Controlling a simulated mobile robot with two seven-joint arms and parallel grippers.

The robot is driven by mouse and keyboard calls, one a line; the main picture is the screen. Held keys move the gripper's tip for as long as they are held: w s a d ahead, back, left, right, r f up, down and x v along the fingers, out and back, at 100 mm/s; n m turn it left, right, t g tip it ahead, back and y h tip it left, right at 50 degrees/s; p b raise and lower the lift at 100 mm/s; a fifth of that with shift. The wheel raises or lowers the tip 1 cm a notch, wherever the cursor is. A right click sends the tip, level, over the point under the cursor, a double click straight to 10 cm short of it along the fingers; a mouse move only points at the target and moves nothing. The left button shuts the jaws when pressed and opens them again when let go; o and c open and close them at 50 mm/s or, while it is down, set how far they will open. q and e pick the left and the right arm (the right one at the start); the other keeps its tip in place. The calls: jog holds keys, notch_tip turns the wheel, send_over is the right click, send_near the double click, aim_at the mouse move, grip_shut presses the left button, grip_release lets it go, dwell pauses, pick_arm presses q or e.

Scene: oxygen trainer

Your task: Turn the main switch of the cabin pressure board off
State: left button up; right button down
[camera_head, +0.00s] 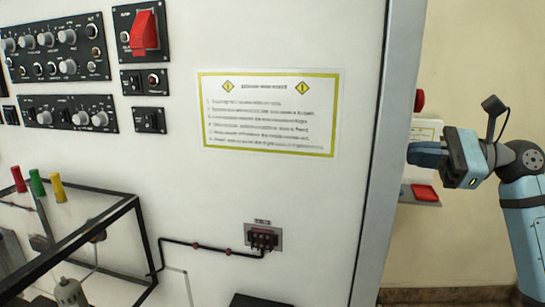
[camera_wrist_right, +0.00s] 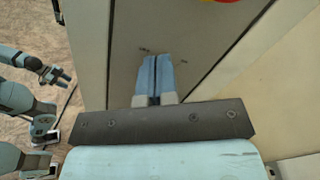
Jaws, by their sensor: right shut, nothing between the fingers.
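My right gripper (camera_head: 425,155) is at the right, beside the edge of the white cabinet. Its blue fingers are shut together and empty in the right wrist view (camera_wrist_right: 154,80), over a grey surface. Several black boards with knobs and switches are on the cabinet front at upper left, including a large knob board (camera_head: 55,50) and a board with a raised red part (camera_head: 145,32). Their labels are too small to read, so I cannot tell which is the cabin pressure board or its main switch. Another gripper, apparently my left (camera_wrist_right: 60,74), is small in the wrist view, its opening unclear.
A yellow-bordered notice (camera_head: 270,113) is on the cabinet front. Below it are a small brown connector (camera_head: 263,238) and a black frame (camera_head: 145,240). Beyond the cabinet edge, a red knob (camera_head: 419,100) and a red block (camera_head: 424,192) are close to my right gripper.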

jog(key=shift+a+f, duration=0.15)
jog(key=shift+a, duration=0.05)
dwell(0.6)
jog(key=shift+s+a+f+b, duration=0.2)
jog(key=shift+s+f+b, duration=0.35)
jog(key=shift+b, duration=2.6)
jog(key=shift+r, duration=0.3)
jog(key=shift+d, duration=0.15)
